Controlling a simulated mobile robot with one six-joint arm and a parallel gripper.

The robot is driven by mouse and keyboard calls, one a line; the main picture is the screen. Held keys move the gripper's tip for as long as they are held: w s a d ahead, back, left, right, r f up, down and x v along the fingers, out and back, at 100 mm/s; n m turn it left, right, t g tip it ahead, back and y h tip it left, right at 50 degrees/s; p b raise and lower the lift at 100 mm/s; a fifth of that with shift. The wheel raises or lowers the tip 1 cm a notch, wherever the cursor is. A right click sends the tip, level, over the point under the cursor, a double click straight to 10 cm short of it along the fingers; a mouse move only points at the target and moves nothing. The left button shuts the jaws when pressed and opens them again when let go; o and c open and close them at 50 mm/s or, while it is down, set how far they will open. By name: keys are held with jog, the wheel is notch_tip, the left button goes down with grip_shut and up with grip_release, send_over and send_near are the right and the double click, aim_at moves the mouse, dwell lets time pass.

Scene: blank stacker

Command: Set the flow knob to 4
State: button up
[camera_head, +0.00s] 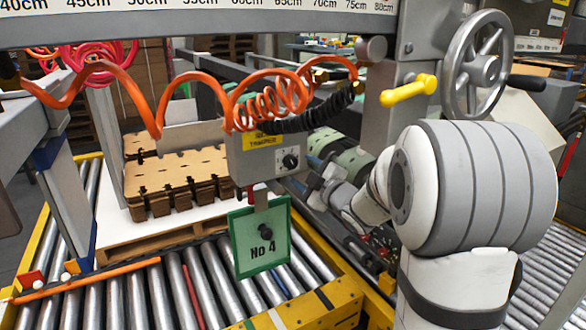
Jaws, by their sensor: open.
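The flow knob (290,160) is a small black dial on a light plate at the right of the front of a grey control box (262,166). Its scale marks are too small to read, so I cannot tell its setting. My gripper (318,185) is just right of and slightly below the box, apart from the knob in the picture. It is small here and its fingers are hard to make out, but it is open with nothing seen in it. A green card (250,258) reading "NO 4" hangs below the box.
Orange coiled hoses (265,100) and a black coiled cable (318,118) run above the box. A yellow lever (408,90) and a grey handwheel (478,70) are at upper right. Stacked cardboard blanks (175,178) stand on the left, behind rollers (150,295).

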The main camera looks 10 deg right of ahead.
aim_at(294, 164)
jog(key=shift+x, duration=2.2)
jog(key=shift+a, duration=0.1)
jog(key=shift+c, duration=0.5)
jog(key=c, duration=0.9)
